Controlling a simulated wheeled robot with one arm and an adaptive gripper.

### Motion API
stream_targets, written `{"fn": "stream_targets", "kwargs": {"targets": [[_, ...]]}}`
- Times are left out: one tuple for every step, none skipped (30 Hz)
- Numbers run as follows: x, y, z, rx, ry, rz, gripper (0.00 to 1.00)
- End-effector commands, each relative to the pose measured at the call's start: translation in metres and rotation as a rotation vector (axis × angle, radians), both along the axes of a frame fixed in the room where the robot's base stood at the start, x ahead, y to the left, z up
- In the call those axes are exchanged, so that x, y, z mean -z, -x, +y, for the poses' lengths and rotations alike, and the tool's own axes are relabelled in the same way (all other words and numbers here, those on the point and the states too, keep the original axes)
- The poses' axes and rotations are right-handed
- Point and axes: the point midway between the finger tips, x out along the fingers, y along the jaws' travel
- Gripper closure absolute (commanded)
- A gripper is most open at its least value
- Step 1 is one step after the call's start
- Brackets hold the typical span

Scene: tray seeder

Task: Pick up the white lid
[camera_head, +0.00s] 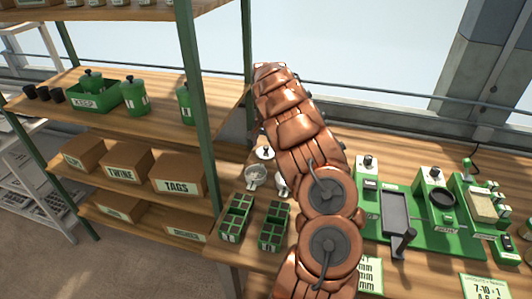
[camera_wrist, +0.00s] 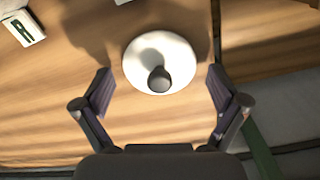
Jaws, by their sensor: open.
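The white lid (camera_wrist: 140,66) lies on the wooden bench in the wrist view, round and pale with a dark knob standing up from it. In the head view the lid (camera_head: 265,153) shows just left of my copper-coloured arm. My gripper (camera_wrist: 160,88) is open and empty, with one finger to each side of the lid's near part and a gap on both sides. The knob lies between the fingers in the picture.
Two green seed trays (camera_head: 235,218) (camera_head: 273,226) sit nearer on the bench. A green post and loaded shelves (camera_head: 130,205) stand left; a green seeder station (camera_head: 425,235) is right.

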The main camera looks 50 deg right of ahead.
Motion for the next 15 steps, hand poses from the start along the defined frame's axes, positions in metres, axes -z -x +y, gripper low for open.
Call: {"fn": "stream_targets", "kwargs": {"targets": [[0.0,0.0,0.0001,0.0,0.0,0.0,0.12],[0.0,0.0,0.0,0.0,0.0,0.0,0.16],[-0.0001,0.0,0.0,0.0,0.0,0.0,0.2],[-0.0001,0.0,0.0,0.0,0.0,0.0,0.23],[-0.0001,0.0,0.0,0.0,0.0,0.0,0.26],[-0.0001,0.0,0.0,0.0,0.0,0.0,0.3],[-0.0001,0.0,0.0,0.0,0.0,0.0,0.33],[-0.0001,0.0,0.0,0.0,0.0,0.0,0.36],[-0.0002,0.0,0.0,0.0,0.0,0.0,0.41],[-0.0001,0.0001,0.0,0.0,0.0,0.0,0.44],[0.0,0.0001,0.0001,0.0,0.0,0.0,0.47],[0.0,0.0,0.0001,0.0,0.0,0.0,0.51],[0.0001,0.0,0.0002,0.0,-0.001,0.0,0.54],[0.0003,0.0001,0.0002,0.0,-0.001,0.001,0.57],[0.0004,0.0001,0.0003,0.0,-0.001,0.001,0.61]]}}
